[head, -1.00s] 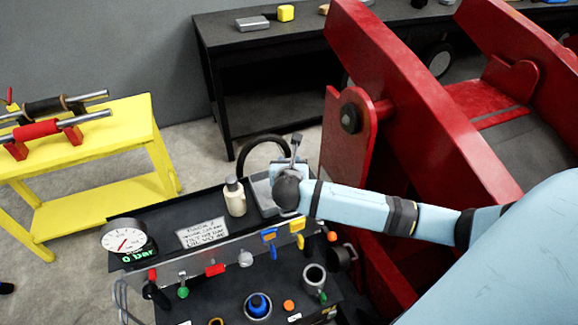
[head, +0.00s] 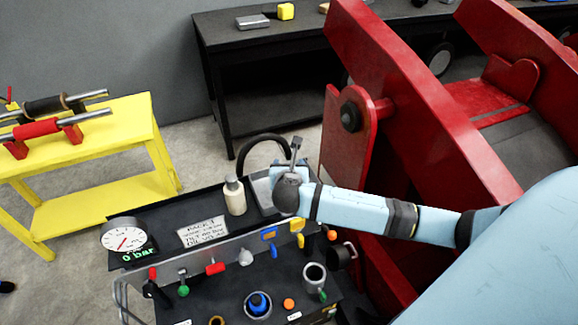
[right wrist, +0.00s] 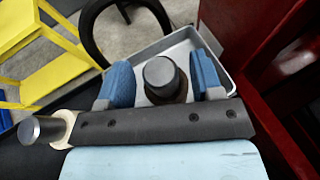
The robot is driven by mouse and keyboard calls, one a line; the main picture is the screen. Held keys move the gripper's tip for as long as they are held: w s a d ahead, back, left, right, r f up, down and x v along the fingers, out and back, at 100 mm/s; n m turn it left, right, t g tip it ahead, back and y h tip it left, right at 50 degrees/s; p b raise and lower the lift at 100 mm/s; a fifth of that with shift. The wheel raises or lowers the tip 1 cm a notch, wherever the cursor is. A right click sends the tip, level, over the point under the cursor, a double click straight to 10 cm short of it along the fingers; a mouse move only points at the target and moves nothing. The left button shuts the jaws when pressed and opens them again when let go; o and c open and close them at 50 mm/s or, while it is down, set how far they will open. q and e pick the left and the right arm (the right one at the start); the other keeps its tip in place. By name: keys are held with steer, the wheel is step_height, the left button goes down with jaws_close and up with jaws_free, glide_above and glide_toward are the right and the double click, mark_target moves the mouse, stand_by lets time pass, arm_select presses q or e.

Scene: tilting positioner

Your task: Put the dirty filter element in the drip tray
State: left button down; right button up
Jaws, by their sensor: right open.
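A dark cylinder with a grey round top (right wrist: 165,78), which looks like the dirty filter element, stands upright between my right gripper's two blue fingers (right wrist: 163,72) in the right wrist view. The fingers are open, one on each side of it, with small gaps. Behind and around it is the shallow grey drip tray (right wrist: 228,82); the cylinder's foot is hidden, so I cannot tell what it rests on. In the head view the tray (head: 262,196) is partly covered by my right gripper (head: 281,178), whose fingertips are hidden. My left gripper is not in view.
A cream bottle with a grey cap (head: 235,198) stands just left of the tray. A gauge (head: 123,240), a sign (head: 202,231) and a panel of coloured handles are nearby. The red positioner (head: 400,95) is close on the right. A yellow stand (head: 130,125) is at left.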

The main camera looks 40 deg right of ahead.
steer(key=v, duration=1.1)
steer(key=s+a+f+m+g+y, duration=0.1)
steer(key=s+a+f+m+y, duration=0.25)
steer(key=f, duration=0.25)
steer(key=s+a+f+m+y, duration=0.2)
steer(key=a+f+m+y, duration=0.2)
steer(key=a+f+m, duration=0.15)
steer(key=s+f+m+y, duration=0.1)
steer(key=s+f+m, duration=0.2)
steer(key=s+m, duration=0.2)
steer(key=s+a+f+m+t+y, duration=0.1)
steer(key=s+f+m, duration=0.3)
steer(key=m, duration=0.7)
steer(key=shift+s+a+f+m+y+b, duration=0.3)
steer(key=shift+s+m+y+b, duration=0.15)
steer(key=shift+s+y, duration=0.4)
